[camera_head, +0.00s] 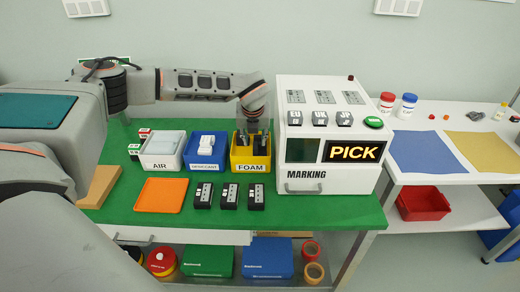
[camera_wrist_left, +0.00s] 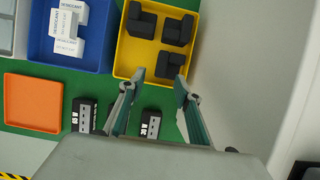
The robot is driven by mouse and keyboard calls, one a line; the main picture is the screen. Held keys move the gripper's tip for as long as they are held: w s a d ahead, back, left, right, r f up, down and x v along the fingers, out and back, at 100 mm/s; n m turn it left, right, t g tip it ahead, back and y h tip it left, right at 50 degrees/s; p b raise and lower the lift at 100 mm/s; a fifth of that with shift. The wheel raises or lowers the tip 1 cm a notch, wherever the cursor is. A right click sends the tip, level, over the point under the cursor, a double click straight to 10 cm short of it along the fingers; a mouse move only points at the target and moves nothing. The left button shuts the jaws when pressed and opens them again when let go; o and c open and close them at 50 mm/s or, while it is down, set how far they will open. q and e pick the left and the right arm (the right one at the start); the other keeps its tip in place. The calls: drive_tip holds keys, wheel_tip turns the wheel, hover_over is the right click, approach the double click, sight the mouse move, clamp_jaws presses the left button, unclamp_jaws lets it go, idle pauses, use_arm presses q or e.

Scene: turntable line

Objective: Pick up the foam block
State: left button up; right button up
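Several dark grey foam blocks (camera_wrist_left: 178,31) lie in the yellow bin (camera_wrist_left: 124,58), labelled FOAM in the head view (camera_head: 250,168). One foam block (camera_wrist_left: 169,64) lies nearest the fingers in the wrist view. My left gripper (camera_head: 253,124) points down above the yellow bin. In the wrist view its two fingers (camera_wrist_left: 159,79) are apart, with nothing held between them. Its fingertips appear over the bin's near edge; their height above the blocks is hard to tell. My right gripper is not in view.
A blue bin (camera_head: 204,165) of white desiccant packs and a white AIR bin (camera_head: 161,165) stand to the left. The white MARKING machine (camera_head: 330,186) stands close on the right. An orange tray (camera_head: 162,195) and black labelled devices (camera_head: 229,196) lie in front.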

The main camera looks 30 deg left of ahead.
sight(255, 149)
use_arm(q)
drive_tip(key=f, duration=0.3)
drive_tip(key=shift+w+a+f, duration=0.1)
drive_tip(key=shift+w+f, duration=0.2)
drive_tip(key=shift+f, duration=0.1)
drive_tip(key=shift+w+a+f, duration=0.15)
drive_tip(key=shift+w+f, duration=0.15)
drive_tip(key=shift+f, duration=0.35)
drive_tip(key=shift+c, duration=0.3)
drive_tip(key=c, duration=0.8)
drive_tip(key=shift+o, duration=0.2)
drive_tip(key=shift+r, duration=0.1)
